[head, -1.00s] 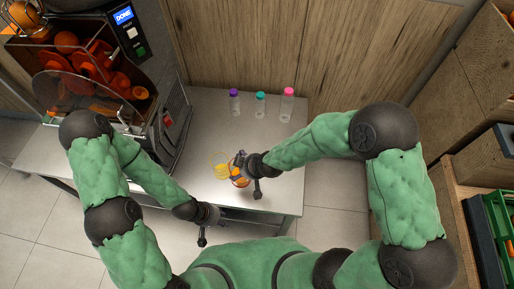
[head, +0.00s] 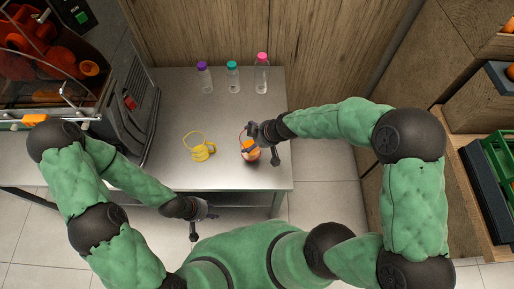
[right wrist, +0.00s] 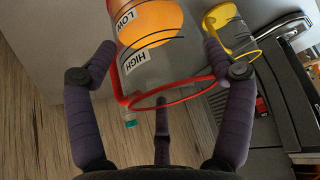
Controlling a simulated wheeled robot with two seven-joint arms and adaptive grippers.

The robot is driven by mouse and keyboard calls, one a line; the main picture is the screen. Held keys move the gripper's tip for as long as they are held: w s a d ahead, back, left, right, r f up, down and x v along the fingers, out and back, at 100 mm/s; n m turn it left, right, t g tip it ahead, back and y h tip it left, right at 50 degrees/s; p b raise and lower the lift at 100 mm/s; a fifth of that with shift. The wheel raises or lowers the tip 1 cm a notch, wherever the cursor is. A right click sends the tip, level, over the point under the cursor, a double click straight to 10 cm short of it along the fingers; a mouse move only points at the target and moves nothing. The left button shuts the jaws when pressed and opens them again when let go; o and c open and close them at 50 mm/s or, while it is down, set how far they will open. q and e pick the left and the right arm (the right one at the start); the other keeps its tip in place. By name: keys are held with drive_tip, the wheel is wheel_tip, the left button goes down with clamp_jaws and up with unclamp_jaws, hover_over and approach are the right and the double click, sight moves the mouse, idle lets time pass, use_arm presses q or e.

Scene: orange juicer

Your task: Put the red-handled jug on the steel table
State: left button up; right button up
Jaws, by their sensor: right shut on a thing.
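The red-handled jug (head: 250,153) is clear with a red rim and orange contents, over the right part of the steel table (head: 180,92). My right gripper (head: 262,136) is shut on it. In the right wrist view, the jug (right wrist: 185,65) with its HIGH and LOW marks sits between my right gripper's fingers (right wrist: 160,55). I cannot tell whether its base touches the table. A yellow-handled jug (head: 203,152) stands left of it, apart; it also shows in the right wrist view (right wrist: 228,30). My left gripper (head: 203,213) is in front of the table, away from both jugs; its jaw state is unclear.
Three bottles with purple (head: 204,79), teal (head: 232,77) and pink (head: 262,75) caps stand at the table's back. The juicer (head: 125,105) fills the left side. A wooden wall is behind. Bare steel lies between the bottles and jugs.

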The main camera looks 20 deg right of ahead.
drive_tip(key=shift+w+d+f, duration=0.15)
drive_tip(key=shift+d+f, duration=0.35)
drive_tip(key=f+b, duration=0.2)
drive_tip(key=f, duration=0.1)
drive_tip(key=shift+d, duration=0.35)
drive_tip(key=shift+w+f, duration=0.1)
drive_tip(key=shift+f, duration=0.3)
drive_tip(key=shift+f, duration=0.15)
drive_tip(key=o, duration=1.2)
drive_tip(key=shift+o, duration=0.2)
